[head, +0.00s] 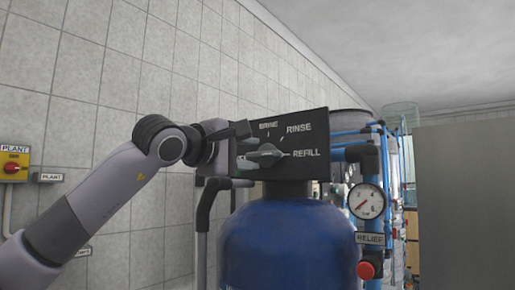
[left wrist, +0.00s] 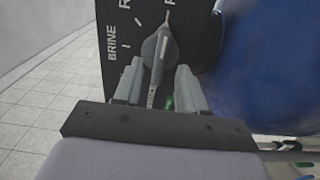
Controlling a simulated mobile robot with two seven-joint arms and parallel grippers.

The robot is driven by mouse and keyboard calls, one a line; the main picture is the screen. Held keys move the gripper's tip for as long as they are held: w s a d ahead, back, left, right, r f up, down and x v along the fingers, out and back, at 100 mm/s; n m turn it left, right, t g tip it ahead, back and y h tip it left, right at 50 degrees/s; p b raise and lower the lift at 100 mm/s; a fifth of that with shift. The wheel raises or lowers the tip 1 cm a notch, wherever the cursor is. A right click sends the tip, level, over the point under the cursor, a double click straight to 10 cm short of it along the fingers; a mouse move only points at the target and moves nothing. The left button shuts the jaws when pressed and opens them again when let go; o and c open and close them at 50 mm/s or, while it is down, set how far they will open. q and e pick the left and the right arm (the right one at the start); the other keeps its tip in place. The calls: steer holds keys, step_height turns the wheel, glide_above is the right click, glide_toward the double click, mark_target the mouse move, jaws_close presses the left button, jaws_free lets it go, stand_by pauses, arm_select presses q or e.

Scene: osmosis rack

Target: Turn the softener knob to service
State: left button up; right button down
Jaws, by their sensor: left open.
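The softener knob (head: 265,156) is a grey lever on the dark control panel (head: 312,126), which tops a blue tank. The knob lies nearly level, one end towards the REFILL label. BRINE and RINSE labels are above it; I see no service label. The knob (left wrist: 163,48) also shows in the left wrist view. My left gripper (left wrist: 158,88) is open, with the knob's near end between its two fingers and a gap on each side. In the head view the left gripper (head: 240,146) is at the panel's left edge. My right gripper is in neither view.
The blue tank (head: 275,240) stands under the panel. A pressure gauge (head: 367,201), a RELIEF tag and a red knob (head: 366,270) are at the right among blue pipes. A tiled wall is behind, with a yellow PLANT switch box (head: 14,164) at far left.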

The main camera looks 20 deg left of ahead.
mark_target(264, 155)
arm_select(q)
steer(key=shift+p+x, duration=0.35)
steer(key=shift+x, duration=1.05)
jaws_close()
